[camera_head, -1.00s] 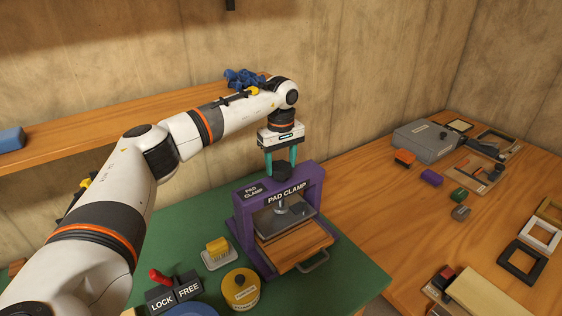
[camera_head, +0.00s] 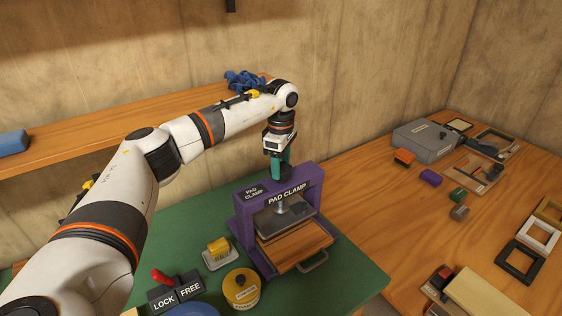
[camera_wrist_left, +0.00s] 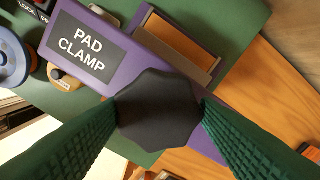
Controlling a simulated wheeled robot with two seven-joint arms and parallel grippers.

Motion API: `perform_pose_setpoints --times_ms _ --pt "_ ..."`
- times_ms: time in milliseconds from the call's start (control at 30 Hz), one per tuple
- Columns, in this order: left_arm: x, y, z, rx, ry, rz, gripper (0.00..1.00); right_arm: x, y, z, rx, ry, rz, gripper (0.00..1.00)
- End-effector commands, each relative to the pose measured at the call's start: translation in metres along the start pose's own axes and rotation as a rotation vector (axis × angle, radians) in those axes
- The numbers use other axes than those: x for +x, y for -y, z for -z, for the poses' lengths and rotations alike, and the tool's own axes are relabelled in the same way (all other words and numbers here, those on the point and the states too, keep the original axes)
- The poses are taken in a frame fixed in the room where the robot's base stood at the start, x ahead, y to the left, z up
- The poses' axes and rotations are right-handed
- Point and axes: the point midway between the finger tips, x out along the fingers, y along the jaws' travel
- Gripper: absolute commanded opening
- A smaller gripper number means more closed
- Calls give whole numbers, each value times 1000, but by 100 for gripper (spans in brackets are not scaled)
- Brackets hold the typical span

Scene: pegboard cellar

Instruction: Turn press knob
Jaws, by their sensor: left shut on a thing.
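The purple press (camera_head: 244,222), labelled PAD CLAMP, stands on the green table top. Its black lobed knob (camera_wrist_left: 158,112) sits on top of the frame. My left gripper (camera_head: 279,170) points straight down over the press. In the left wrist view its two green fingers are shut on the knob, one on each side. In the head view the fingers mostly hide the knob. Below the crossbar, a screw (camera_head: 281,206) leads to a grey pressing plate (camera_head: 287,217). A wooden block or tray (camera_head: 297,246) lies under the plate. My right gripper is not in view.
LOCK and FREE blocks (camera_head: 174,292) with a red lever, a round yellow tin (camera_head: 242,289) and a yellow item on a small dish (camera_head: 219,252) stand left of the press. A wooden bench (camera_head: 400,215) on the right holds frames and small blocks.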

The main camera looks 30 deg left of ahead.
Motion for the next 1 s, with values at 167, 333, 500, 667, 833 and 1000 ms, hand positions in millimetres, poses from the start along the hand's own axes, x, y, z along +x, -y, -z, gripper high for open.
perform_pose_setpoints --times_ms 167,333,500,667,833,1000 --pt "-2 0 -1 -170 0 1 33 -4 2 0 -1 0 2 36" --pt "-2 0 -1 -332 0 1 33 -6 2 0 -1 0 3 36" --pt "-2 0 -2 -494 1 2 33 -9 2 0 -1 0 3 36" --pt "-2 0 -2 -645 1 3 33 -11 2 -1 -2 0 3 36" --pt "-2 0 -2 -807 0 3 33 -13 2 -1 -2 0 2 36" --pt "-2 0 -2 -968 -1 3 33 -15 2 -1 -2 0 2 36"
